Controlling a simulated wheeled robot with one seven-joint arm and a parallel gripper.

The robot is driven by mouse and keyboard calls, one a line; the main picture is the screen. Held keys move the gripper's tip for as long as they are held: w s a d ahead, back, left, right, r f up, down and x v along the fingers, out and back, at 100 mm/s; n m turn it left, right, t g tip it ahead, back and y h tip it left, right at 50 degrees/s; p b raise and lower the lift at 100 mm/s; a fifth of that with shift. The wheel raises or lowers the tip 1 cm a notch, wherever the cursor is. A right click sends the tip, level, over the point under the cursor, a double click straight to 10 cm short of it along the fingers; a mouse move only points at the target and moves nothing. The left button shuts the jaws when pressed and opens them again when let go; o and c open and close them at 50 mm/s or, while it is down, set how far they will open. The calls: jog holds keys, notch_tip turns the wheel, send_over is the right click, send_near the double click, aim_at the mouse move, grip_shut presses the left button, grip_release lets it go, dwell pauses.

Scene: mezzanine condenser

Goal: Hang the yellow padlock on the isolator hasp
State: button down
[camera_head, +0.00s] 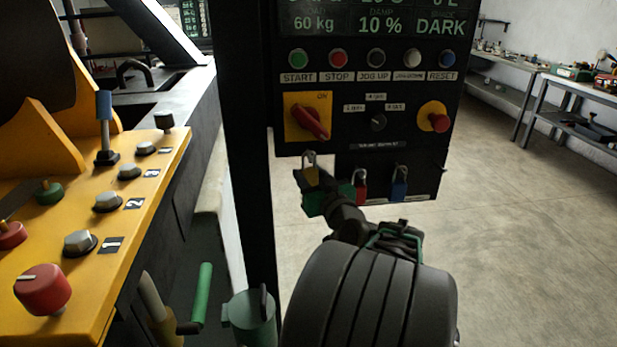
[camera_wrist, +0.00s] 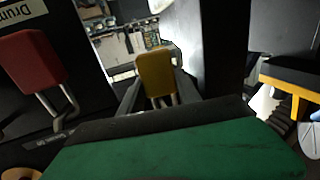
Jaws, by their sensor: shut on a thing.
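The yellow padlock (camera_head: 312,176) is upright with its shackle up, just below the isolator (camera_head: 308,117), a red rotary handle on a yellow plate. My gripper (camera_head: 310,183) is shut on the padlock's body. In the wrist view the yellow padlock (camera_wrist: 155,72) sits between my two fingers (camera_wrist: 158,95). The shackle top overlaps the panel's lower edge in the head view; I cannot tell whether it touches anything. The hasp cannot be made out clearly.
A red padlock (camera_head: 360,188) and a blue padlock (camera_head: 399,187) hang on the lower panel strip, right of my gripper. The red padlock (camera_wrist: 37,65) is close in the wrist view. A dark post (camera_head: 245,150) stands left of the panel. Open floor (camera_head: 520,240) lies right.

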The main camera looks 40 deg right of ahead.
dwell(0.3)
jog(key=c, duration=0.8)
grip_release()
jog(key=shift+o, duration=0.2)
